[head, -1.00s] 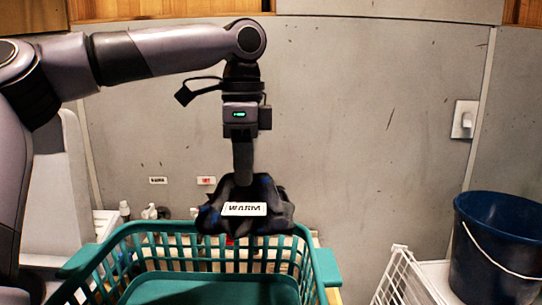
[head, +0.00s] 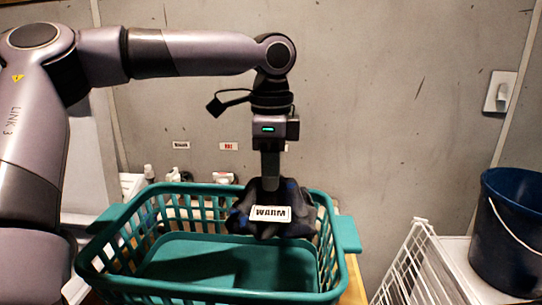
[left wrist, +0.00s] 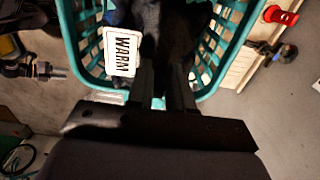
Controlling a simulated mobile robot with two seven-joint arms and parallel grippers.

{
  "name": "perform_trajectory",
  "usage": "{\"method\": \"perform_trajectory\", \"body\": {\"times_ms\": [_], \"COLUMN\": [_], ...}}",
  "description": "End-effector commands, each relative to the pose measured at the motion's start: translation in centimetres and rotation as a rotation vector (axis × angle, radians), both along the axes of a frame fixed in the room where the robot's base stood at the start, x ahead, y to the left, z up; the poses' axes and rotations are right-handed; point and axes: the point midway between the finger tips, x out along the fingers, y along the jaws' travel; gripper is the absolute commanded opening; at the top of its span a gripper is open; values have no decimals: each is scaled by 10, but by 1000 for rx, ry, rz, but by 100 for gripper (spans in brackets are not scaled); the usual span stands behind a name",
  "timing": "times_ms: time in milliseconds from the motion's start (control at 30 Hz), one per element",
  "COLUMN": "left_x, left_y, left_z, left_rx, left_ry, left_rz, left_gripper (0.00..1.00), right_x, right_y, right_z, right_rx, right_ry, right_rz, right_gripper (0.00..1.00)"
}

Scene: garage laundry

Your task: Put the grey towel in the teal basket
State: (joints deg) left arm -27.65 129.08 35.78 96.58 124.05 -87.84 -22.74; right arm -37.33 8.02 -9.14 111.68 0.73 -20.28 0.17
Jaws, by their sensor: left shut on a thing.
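My left gripper (head: 270,184) points straight down and is shut on a crumpled dark cloth (head: 243,222), black to blue-grey, with a white tag reading WARM. No other towel shows. The cloth hangs over the far right part of the teal basket (head: 345,235), in front of its back rim in the head view. I cannot tell whether it touches the basket wall. The basket's visible floor is empty. In the left wrist view the cloth (left wrist: 180,30) lies between the fingers, with the basket (left wrist: 229,47) around it. My right gripper is not in view.
A dark blue bucket (head: 508,245) with a white handle stands at the right. A white wire rack (head: 405,262) is in front of it. Small bottles (head: 148,172) stand behind the basket at the left. A grey wall (head: 380,110) with a switch (head: 500,92) closes the back.

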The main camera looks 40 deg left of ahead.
Motion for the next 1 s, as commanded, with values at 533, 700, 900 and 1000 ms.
{"method": "perform_trajectory", "body": {"times_ms": [533, 700, 900, 1000], "left_x": [0, 0, 0, 0], "left_y": [0, 0, 0, 0], "left_z": [-56, -73, -94, -104], "left_rx": [-1, -1, -1, -1], "left_ry": [1, 1, 2, 1], "left_rz": [0, -1, -1, -1], "left_gripper": [0, 0, 0, 0], "right_x": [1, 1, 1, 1], "right_y": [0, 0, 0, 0], "right_z": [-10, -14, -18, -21], "right_rx": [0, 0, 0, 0], "right_ry": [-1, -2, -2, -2], "right_rz": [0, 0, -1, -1], "right_gripper": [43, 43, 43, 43]}}
